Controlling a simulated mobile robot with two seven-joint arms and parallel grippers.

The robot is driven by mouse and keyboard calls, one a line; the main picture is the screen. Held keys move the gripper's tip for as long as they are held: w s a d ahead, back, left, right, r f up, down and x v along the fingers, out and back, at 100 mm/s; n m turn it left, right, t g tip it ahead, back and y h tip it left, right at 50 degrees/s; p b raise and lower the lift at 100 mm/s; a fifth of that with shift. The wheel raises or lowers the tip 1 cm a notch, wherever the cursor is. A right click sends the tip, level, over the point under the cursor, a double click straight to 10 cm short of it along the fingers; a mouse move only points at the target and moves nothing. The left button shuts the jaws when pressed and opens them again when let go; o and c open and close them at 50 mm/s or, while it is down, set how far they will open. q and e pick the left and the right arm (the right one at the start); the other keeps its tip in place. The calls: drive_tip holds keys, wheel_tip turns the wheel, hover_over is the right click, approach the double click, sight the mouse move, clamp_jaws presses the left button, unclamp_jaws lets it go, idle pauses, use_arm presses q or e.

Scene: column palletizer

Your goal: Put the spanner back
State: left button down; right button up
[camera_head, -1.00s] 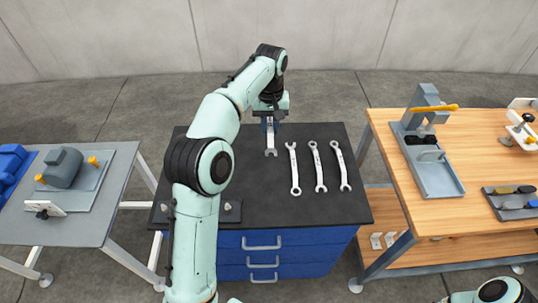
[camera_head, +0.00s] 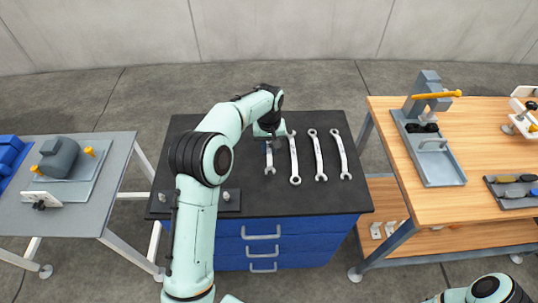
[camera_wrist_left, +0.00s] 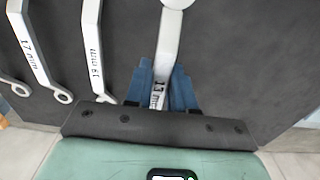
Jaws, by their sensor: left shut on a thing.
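My left gripper (camera_head: 267,146) is shut on a silver spanner (camera_head: 269,162), its lower end showing below the fingers. In the left wrist view the blue fingers (camera_wrist_left: 163,84) grip the handle of this spanner (camera_wrist_left: 170,42), which has a partly hidden mm marking. It is at or just above the dark top (camera_head: 255,200) of the blue drawer cabinet; I cannot tell whether it touches. To its right lie three silver spanners, the nearest (camera_head: 294,165), the middle (camera_head: 318,156) and the far right one (camera_head: 342,157). My right gripper is out of view.
A small dark block with pegs (camera_head: 229,200) sits on the cabinet's front left. A wooden bench (camera_head: 485,150) with a grey tray fixture (camera_head: 440,168) stands at right. A grey table (camera_head: 85,215) with a grey fixture (camera_head: 62,158) stands at left. The cabinet's front middle is bare.

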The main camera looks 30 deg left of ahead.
sight(269, 147)
use_arm(q)
wheel_tip(269, 147, down, 4)
drive_tip(key=shift+s+f, duration=0.1)
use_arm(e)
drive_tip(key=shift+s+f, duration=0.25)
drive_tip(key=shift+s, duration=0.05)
use_arm(q)
drive_tip(key=shift+f, duration=0.2)
drive_tip(key=c, duration=1)
unclamp_jaws()
drive_tip(key=shift+o, duration=0.2)
drive_tip(key=shift+r, duration=0.15)
wheel_tip(269, 147, up, 12)
drive_tip(key=shift+r+p, duration=0.1)
drive_tip(key=shift+p, duration=0.5)
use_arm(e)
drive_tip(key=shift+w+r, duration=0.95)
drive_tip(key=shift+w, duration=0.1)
use_arm(q)
drive_tip(key=shift+s, duration=0.1)
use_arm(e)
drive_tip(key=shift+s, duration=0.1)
